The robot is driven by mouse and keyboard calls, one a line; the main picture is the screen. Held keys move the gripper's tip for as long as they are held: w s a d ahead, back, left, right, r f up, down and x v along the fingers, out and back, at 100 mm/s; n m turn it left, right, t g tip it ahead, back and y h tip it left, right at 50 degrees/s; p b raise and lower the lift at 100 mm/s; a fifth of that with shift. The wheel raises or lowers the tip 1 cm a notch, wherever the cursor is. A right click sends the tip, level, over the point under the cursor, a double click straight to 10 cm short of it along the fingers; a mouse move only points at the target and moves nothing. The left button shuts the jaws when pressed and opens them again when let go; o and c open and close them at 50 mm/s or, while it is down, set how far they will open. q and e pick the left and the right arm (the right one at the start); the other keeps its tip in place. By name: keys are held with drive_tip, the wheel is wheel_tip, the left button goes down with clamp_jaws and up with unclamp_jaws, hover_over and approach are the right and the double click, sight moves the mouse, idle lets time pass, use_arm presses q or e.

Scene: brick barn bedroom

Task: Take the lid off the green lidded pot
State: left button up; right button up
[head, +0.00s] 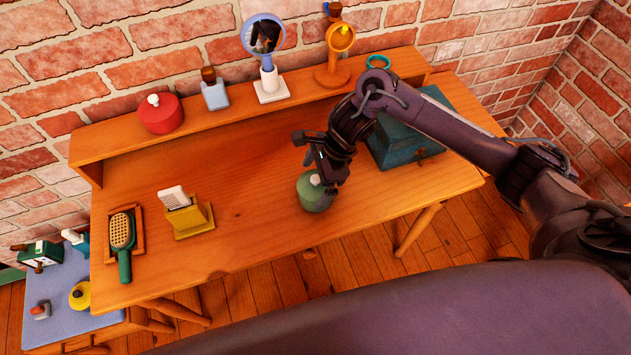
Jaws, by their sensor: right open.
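The green lidded pot (312,196) stands upright on the wooden desk, right of the middle in the head view. Its lid is on, with a pale knob (315,180) on top. My right gripper (326,176) is open and points down at the pot's upper right side, close to the knob. It hides part of the lid. I cannot tell whether the fingers touch the knob or lid. My left gripper is not in view.
A teal box (405,143) stands just right of my gripper. A yellow holder (190,217) and a green brush (122,240) are at the left. The back shelf (235,110) holds a red pot (161,113) and mirrors. The desk (255,185) left of the pot is clear.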

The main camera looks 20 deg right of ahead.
drive_tip(key=c, duration=0.9)
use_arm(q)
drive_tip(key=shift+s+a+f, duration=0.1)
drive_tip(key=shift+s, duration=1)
use_arm(e)
drive_tip(key=shift+r, duration=0.1)
